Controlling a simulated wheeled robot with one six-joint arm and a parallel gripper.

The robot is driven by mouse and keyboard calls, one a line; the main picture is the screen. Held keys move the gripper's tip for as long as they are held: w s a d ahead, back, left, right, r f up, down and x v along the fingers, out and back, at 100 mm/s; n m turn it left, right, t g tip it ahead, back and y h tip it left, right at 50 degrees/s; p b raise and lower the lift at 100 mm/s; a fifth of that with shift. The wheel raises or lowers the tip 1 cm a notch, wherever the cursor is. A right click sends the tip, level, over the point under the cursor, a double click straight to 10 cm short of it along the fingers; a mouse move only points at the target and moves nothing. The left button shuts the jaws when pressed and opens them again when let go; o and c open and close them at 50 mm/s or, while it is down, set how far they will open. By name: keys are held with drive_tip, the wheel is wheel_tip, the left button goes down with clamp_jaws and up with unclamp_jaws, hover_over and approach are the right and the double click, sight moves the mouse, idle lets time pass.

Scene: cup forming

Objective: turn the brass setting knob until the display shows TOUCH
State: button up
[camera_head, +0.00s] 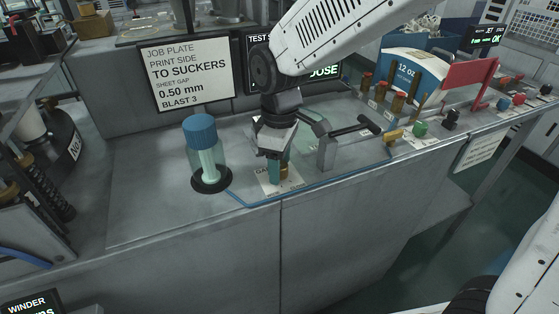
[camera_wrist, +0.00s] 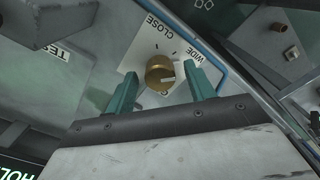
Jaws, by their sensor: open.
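The brass setting knob (camera_wrist: 159,73) sits on a white dial plate (camera_wrist: 185,45) with "CLOSE" and "WIDE" printed on it. The pale mark on the knob points toward the lower right of the wrist view. My gripper (camera_wrist: 160,80) is open, with one teal finger on each side of the knob and visible gaps between. In the head view my gripper (camera_head: 279,172) points down at the plate and partly hides the knob (camera_head: 284,171). The display (camera_head: 326,72) behind my arm is partly covered; only letters ending in "OOSE" show.
A blue-capped jar (camera_head: 202,145) stands left of the plate. A grey bracket with a black-handled lever (camera_head: 345,133) is close on the right. A job sign (camera_head: 190,72) stands behind. Several brown posts and buttons line the right side. The bench front is clear.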

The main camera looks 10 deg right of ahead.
drive_tip(key=c, duration=1)
drive_tip(key=shift+m, duration=0.3)
drive_tip(key=m, duration=0.3)
drive_tip(key=shift+m, duration=2.1)
drive_tip(key=shift+r, duration=0.1)
drive_tip(key=o, duration=1)
